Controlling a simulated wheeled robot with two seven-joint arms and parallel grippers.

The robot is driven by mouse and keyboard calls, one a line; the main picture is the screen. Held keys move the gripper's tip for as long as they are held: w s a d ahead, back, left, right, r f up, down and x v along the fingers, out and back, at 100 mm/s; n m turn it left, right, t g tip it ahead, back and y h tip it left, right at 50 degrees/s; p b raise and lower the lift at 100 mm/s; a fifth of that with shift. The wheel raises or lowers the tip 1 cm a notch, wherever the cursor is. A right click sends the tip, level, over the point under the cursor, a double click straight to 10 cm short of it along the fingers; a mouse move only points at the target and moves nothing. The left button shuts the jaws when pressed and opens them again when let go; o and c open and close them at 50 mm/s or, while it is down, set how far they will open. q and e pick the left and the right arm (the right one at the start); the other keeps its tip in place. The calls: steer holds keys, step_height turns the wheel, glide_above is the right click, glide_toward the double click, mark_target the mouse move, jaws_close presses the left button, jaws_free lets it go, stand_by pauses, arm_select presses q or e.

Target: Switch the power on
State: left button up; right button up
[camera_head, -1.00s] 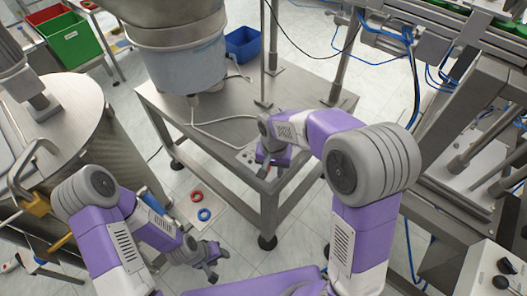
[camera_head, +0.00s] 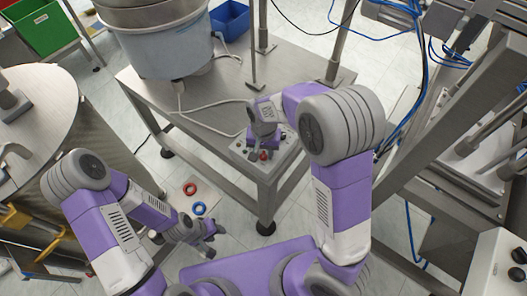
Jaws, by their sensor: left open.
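A small grey control box (camera_head: 283,158) with a red knob or button (camera_head: 264,155) sits at the front corner of the steel table (camera_head: 215,128). Several smaller controls on it are too small to make out. My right gripper (camera_head: 264,139) points down over the back of the box, close to the red knob. Its fingertips are hidden, and I cannot tell whether it touches a switch. My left gripper (camera_head: 211,238) is open and empty, low over the floor in front of the table.
A large steel and blue-grey hopper (camera_head: 165,50) stands on the table, with a pale cable running towards the box. A round steel drum (camera_head: 45,110) is at the left, machine framework at the right.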

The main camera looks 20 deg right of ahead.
jaws_close()
steer(key=shift+r, duration=0.1)
stand_by(0.3)
steer(key=m+p, duration=0.2)
steer(key=shift+r+m+p, duration=0.1)
steer(key=shift+m+p, duration=0.2)
steer(key=shift+p, duration=0.05)
steer(key=m+p, duration=0.3)
steer(key=shift+m, duration=0.4)
steer(key=m+p, duration=0.3)
steer(key=shift+m+p, duration=0.85)
steer(key=shift+m, duration=0.35)
